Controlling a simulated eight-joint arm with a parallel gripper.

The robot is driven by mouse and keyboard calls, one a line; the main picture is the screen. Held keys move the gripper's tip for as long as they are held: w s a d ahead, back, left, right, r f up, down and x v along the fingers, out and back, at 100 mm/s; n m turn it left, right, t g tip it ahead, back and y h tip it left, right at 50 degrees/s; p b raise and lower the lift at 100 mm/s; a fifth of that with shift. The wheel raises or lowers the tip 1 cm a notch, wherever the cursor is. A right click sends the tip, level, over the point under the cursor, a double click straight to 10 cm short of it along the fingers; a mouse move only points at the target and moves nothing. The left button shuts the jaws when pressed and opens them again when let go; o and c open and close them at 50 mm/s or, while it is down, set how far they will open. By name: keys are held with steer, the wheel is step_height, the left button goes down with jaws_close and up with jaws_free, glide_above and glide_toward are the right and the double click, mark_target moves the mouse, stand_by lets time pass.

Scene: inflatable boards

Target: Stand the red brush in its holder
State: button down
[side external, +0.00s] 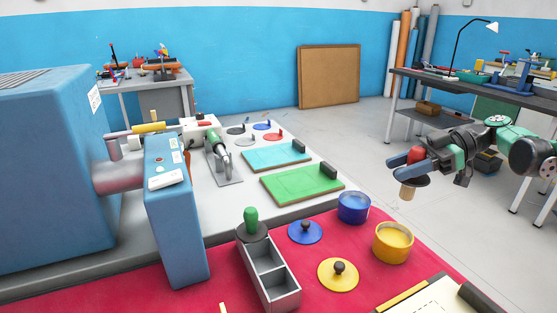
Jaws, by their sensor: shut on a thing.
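My gripper (408,166) is at the right, held in the air over the floor beyond the red mat. It is shut on the red brush (416,153), whose red handle points up between the blue fingers. The brush's dark disc and pale bristles (407,192) hang below the fingers. The grey holder (283,301) stands on the red mat at the front centre, lower and to the left of my gripper. A green-handled brush (251,220) stands upright in its far end. Two nearer compartments look empty.
On the red mat (340,222) are a blue pot (353,208), a yellow pot (393,243), a blue lid (305,232) and a yellow lid (338,274). Blue (276,156) and green (302,186) boards lie behind. A tall blue machine part (177,235) stands left of the holder.

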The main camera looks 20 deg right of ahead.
step_height(320, 180, up, 9)
steer(key=a+f+n+g, duration=0.1)
steer(key=a+n+g, duration=0.35)
steer(key=a, duration=2.05)
steer(key=shift+g+y, duration=0.25)
steer(key=shift+y, duration=0.15)
steer(key=shift+s+a+f, duration=0.1)
steer(key=shift+s+f, duration=0.05)
steer(key=shift+f, duration=4.9)
steer(key=shift+s+f, duration=0.15)
steer(key=shift+f, duration=4.85)
steer(key=shift+f, duration=0.45)
steer(key=shift+c, duration=2.4)
jaws_free()
